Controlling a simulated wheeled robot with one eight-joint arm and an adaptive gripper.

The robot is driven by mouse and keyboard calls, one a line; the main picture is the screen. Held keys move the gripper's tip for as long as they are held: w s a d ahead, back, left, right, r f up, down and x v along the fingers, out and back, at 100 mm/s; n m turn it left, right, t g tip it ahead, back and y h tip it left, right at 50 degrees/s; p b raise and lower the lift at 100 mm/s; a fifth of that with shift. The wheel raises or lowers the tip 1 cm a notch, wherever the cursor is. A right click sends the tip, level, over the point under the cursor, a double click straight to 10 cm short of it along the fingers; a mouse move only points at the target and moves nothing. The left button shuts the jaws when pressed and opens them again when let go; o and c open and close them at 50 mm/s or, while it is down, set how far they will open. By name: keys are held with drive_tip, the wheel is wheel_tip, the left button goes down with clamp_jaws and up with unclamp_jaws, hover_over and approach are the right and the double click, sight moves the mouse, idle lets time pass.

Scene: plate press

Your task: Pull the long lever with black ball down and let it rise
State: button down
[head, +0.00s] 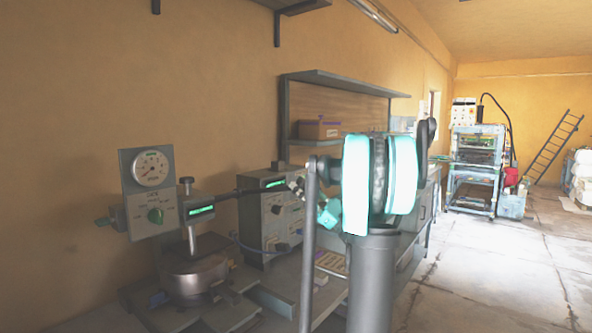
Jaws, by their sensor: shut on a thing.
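The plate press (190,270) stands on the bench at the left, with a round metal body and an upright post. Its long dark lever (250,191) reaches right from the post, close to level and tipped slightly up at its far end. My gripper (296,186) is at that right end and is shut on the lever. The black ball is hard to make out there, as the fingers and my arm cover it. My large pale-cyan arm joint and grey links stand in front, hiding part of the gripper's back.
A gauge panel (152,190) stands behind the press at the left. A shelf with a cardboard box (319,130) is behind. Open floor (500,270) lies at the right.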

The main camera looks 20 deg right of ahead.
drive_tip(key=shift+s+d+f, duration=0.1)
drive_tip(key=shift+s+f, duration=0.05)
drive_tip(key=shift+f, duration=0.7)
drive_tip(key=shift+s+d+f, duration=0.1)
drive_tip(key=shift+f, duration=0.75)
drive_tip(key=c, duration=1)
unclamp_jaws()
drive_tip(key=shift+d+f, duration=0.1)
drive_tip(key=v, duration=1.1)
drive_tip(key=shift+s+d+f, duration=0.2)
drive_tip(key=shift+d+f, duration=0.05)
